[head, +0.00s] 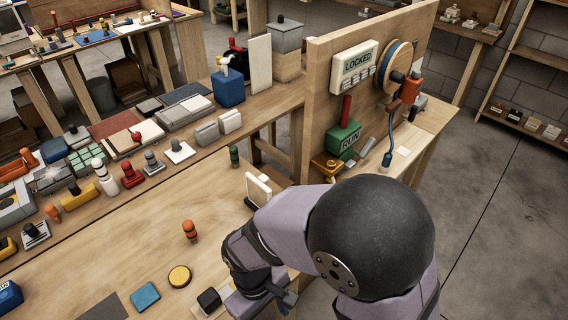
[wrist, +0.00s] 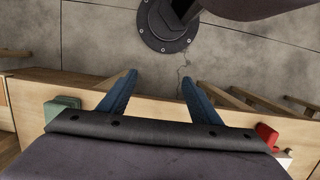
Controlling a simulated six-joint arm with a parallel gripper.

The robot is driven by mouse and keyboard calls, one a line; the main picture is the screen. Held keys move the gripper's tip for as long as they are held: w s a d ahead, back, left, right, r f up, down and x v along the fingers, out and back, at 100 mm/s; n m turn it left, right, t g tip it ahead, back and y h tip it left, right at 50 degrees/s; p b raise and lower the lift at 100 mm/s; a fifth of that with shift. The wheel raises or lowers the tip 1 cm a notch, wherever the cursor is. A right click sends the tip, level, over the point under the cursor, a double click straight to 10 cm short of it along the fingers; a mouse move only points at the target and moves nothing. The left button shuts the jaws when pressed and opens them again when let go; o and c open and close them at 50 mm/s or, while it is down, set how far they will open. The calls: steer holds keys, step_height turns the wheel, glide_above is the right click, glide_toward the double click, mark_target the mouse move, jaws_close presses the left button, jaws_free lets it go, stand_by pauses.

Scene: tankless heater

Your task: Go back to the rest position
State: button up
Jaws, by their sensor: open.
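My gripper (wrist: 159,76) shows in the wrist view as two blue fingers spread apart. Nothing is between them. They point over the wooden bench edge (wrist: 35,95) toward the grey floor, with a round dark base plate of my own body beyond. In the head view my arm folds low at the front edge of the workbench (head: 130,240). The arm hides part of the bench, and the fingertips are hard to make out there.
An orange peg figure (head: 189,230), a yellow disc (head: 179,276), a blue pad (head: 145,296) and a black-topped block (head: 209,299) lie left of my arm. A white block (head: 259,190) stands close behind it.

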steer(key=w+d+r+m, duration=0.1)
steer(key=d+r+m, duration=0.1)
steer(key=d, duration=0.4)
steer(key=w+d+r+m+t+y, duration=0.1)
steer(key=w+d+r+m, duration=0.1)
steer(key=d+m, duration=0.2)
steer(key=w+d+r+m, duration=0.1)
steer(key=d+m, duration=0.2)
steer(key=d, duration=0.5)
steer(key=shift+w+d+r+t+y, duration=0.2)
steer(key=shift+r+t+y, duration=0.1)
steer(key=shift+r, duration=0.1)
